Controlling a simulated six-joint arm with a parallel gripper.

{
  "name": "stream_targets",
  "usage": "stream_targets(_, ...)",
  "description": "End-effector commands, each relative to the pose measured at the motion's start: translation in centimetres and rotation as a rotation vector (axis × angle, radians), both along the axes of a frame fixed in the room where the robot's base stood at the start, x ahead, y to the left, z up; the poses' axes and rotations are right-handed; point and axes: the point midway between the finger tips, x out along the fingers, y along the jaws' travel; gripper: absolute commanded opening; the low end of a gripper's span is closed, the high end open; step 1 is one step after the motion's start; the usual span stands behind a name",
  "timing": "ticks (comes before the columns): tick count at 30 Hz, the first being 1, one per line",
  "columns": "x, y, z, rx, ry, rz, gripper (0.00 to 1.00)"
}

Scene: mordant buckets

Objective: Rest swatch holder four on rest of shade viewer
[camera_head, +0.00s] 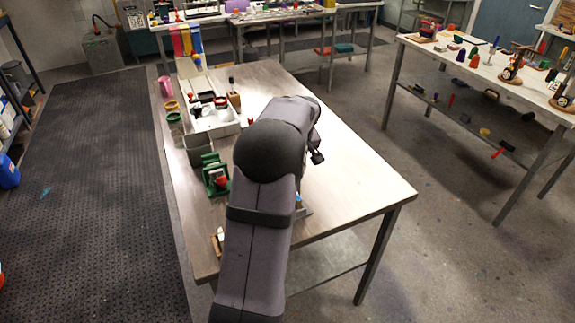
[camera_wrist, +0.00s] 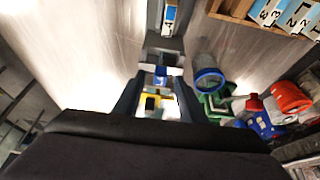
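My gripper (camera_wrist: 160,80) points down over the table in the wrist view. Its dark fingers are closed in on a small white and blue piece (camera_wrist: 161,71), which looks like a swatch holder; its number is not readable. A yellow and white part shows lower between the fingers. Just beyond the fingertips is a dark grey stand (camera_wrist: 152,42), probably the shade viewer, with a white and blue card (camera_wrist: 170,14) at its far end. I cannot tell whether the held piece touches the stand. In the head view my arm hides the gripper and most of this.
A wooden rack (camera_wrist: 237,10) with numbered cards is at the wrist view's upper right. A blue-rimmed cup (camera_wrist: 209,82), green frame (camera_wrist: 218,106) and red container (camera_wrist: 290,97) are to the right. White trays (camera_head: 215,119) and jars stand at the table's far left. The table's right side (camera_head: 365,175) is clear.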

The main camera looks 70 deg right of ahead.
Motion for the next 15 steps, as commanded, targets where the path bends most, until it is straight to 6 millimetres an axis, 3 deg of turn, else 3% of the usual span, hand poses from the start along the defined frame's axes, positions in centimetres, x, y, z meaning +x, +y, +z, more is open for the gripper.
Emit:
stream_targets(8,-0.1,0.0,0.2,-0.001,0.000,0.000,0.37)
stream_targets(15,-0.7,0.7,2.4,-0.005,-0.001,-0.001,0.37)
